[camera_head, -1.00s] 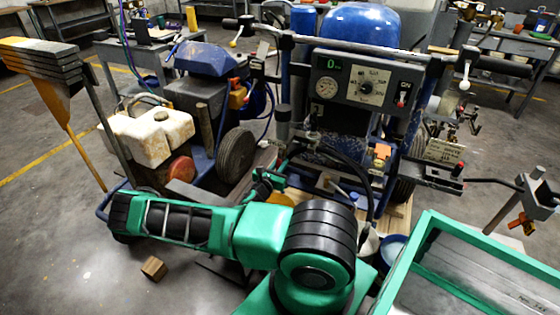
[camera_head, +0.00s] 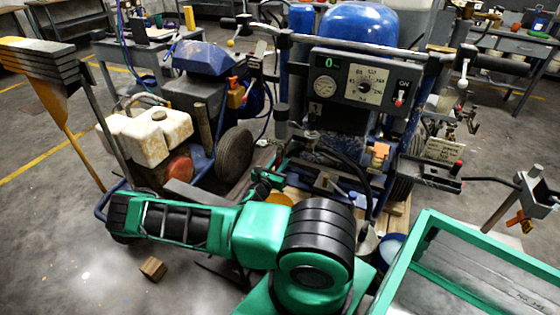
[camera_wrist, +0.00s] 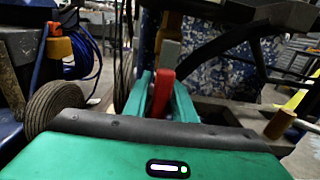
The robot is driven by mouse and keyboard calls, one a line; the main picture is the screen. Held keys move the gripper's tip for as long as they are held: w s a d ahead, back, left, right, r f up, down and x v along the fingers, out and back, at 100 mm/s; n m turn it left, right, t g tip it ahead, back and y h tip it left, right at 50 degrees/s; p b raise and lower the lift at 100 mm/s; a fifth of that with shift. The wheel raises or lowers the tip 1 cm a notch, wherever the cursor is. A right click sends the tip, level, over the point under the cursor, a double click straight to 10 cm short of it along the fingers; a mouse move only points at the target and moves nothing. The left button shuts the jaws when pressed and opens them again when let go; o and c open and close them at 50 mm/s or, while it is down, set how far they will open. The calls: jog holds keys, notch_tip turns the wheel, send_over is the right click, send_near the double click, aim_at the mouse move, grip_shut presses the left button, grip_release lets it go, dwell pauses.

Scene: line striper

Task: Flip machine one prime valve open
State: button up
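In the wrist view a red lever (camera_wrist: 163,92) stands upright between the two green fingers of my gripper (camera_wrist: 163,88). The narrow gap between the fingers is filled by the lever, and they appear to touch it on both sides. A grey block (camera_wrist: 170,52) is just above and behind the lever. In the head view my gripper (camera_head: 268,184) is low at the front left of the blue striping machine (camera_head: 362,25), whose panel (camera_head: 362,80) has a gauge, a dial and a switch. The lever is not clearly visible there, and I cannot read its valve position.
A second machine with a white tank (camera_head: 148,135) and a black wheel (camera_head: 235,152) stands to the left. A black hose (camera_wrist: 215,40) hangs close to the right of my fingers. A green-rimmed bin (camera_head: 425,235) is at the right. A wooden block (camera_head: 152,268) lies on the floor.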

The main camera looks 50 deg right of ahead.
jog(key=v, duration=1)
jog(key=shift+a, duration=0.35)
jog(key=s+a+r+m+g+y, duration=0.1)
jog(key=s+a+r+m+y, duration=0.5)
jog(key=r+m, duration=0.3)
jog(key=s+a+r+m+g+y, duration=0.2)
jog(key=s+a+r+m+y, duration=0.3)
jog(key=s+r+m, duration=0.3)
jog(key=s+a+r+m+g+y, duration=0.1)
jog(key=s+a+r+m+y, duration=0.5)
jog(key=r+m, duration=0.4)
notch_tip(320, 180, up, 3)
jog(key=shift+s+a+f+m+g+y, duration=0.1)
jog(key=shift+s+a+m+g+y, duration=0.2)
jog(key=shift+s+a, duration=0.4)
